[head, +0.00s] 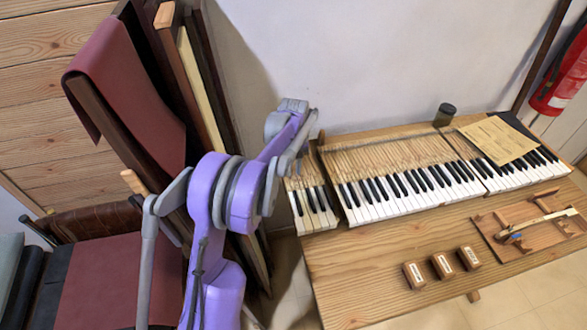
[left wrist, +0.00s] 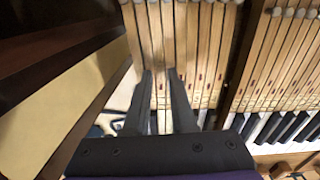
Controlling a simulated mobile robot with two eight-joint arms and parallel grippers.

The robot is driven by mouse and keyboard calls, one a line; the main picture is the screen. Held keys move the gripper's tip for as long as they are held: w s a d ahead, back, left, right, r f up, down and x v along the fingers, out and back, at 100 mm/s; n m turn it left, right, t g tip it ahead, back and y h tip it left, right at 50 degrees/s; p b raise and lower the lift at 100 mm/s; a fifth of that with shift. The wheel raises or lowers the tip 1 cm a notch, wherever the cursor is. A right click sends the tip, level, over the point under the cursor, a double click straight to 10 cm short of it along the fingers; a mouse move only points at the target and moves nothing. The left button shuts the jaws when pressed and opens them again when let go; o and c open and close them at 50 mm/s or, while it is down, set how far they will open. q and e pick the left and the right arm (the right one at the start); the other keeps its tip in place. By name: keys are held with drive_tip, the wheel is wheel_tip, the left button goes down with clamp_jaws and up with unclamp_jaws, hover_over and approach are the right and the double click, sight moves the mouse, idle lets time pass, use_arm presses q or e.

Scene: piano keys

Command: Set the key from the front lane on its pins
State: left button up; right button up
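The keyboard lies on a wooden table in the head view. It has a narrow left section (head: 311,207), a wide middle section (head: 400,190) and a right section. A pale stick (head: 540,222), perhaps a loose key, lies across a wooden board (head: 560,232) at the right; I cannot tell its lane. My left gripper (head: 290,160) is above the left section's back end. In the left wrist view its fingers (left wrist: 161,75) are apart over the wooden key sticks (left wrist: 190,50), with nothing seen held. Pins are too small to make out. My right gripper is not seen.
Three small labelled wooden blocks (head: 441,265) stand on the table front (head: 350,280). A paper sheet (head: 497,139) covers part of the right keys, near a dark jar (head: 445,114). Boards (head: 205,80) lean close to my left arm. A fire extinguisher (head: 562,80) hangs at right.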

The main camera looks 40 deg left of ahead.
use_arm(q)
drive_tip(key=shift+r+p, duration=0.4)
drive_tip(key=shift+r, duration=0.55)
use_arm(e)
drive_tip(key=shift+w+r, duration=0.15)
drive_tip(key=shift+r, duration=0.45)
use_arm(q)
drive_tip(key=o, duration=0.6)
drive_tip(key=shift+c, duration=0.2)
drive_tip(key=shift+r, duration=0.1)
drive_tip(key=shift+r+p, duration=1.1)
drive_tip(key=shift+r, duration=1.25)
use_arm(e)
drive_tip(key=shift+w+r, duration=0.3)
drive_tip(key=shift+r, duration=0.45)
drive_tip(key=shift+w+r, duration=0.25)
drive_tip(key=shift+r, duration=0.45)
